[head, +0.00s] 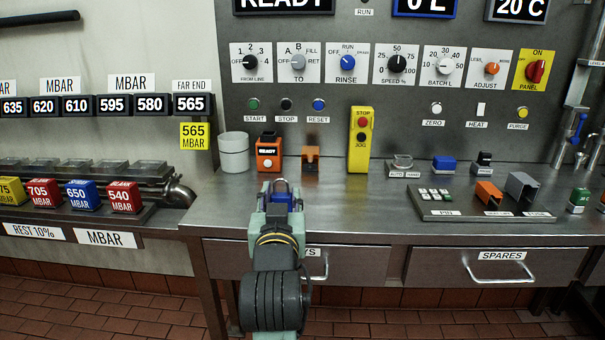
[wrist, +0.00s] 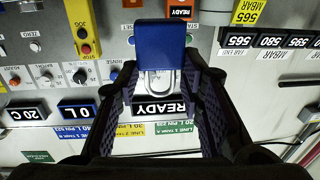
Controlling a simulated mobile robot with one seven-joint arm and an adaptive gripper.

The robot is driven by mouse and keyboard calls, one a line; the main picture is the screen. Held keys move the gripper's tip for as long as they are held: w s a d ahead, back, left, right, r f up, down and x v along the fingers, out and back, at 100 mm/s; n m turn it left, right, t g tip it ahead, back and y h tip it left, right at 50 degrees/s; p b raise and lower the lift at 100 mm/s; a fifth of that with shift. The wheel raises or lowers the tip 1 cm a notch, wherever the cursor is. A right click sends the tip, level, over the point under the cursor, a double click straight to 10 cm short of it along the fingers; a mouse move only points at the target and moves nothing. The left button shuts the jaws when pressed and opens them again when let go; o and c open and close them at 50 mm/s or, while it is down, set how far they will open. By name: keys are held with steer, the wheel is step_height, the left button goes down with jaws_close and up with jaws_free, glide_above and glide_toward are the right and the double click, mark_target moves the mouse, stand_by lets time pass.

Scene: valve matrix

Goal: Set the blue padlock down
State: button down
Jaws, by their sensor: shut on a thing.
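The blue padlock (wrist: 163,45) is between the fingers of my gripper (wrist: 163,88) in the wrist view. Its blue body is at the top of that picture, and its silver shackle points down towards my palm. In the head view my gripper (head: 281,194) is over the front part of the steel bench (head: 360,205), left of centre. Only a little of the padlock's blue (head: 282,199) shows there, and my arm hides the rest. I cannot tell whether the padlock touches the bench.
Behind my gripper stand an orange READY box (head: 269,152), a grey cup (head: 234,152) and an orange bracket (head: 310,157). A yellow stop pendant (head: 360,140) is to their right. A dark tray (head: 470,207) lies further right. Bench between my gripper and that tray is clear.

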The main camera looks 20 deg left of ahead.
steer(key=w, duration=0.7)
steer(key=w+f, duration=0.1)
steer(key=w, duration=0.2)
steer(key=shift+w+d, duration=0.25)
steer(key=shift+w+f+p, duration=0.15)
steer(key=shift+p, duration=0.15)
steer(key=shift+f, duration=1.6)
steer(key=shift+f, duration=0.25)
steer(key=c, duration=1.1)
jaws_free()
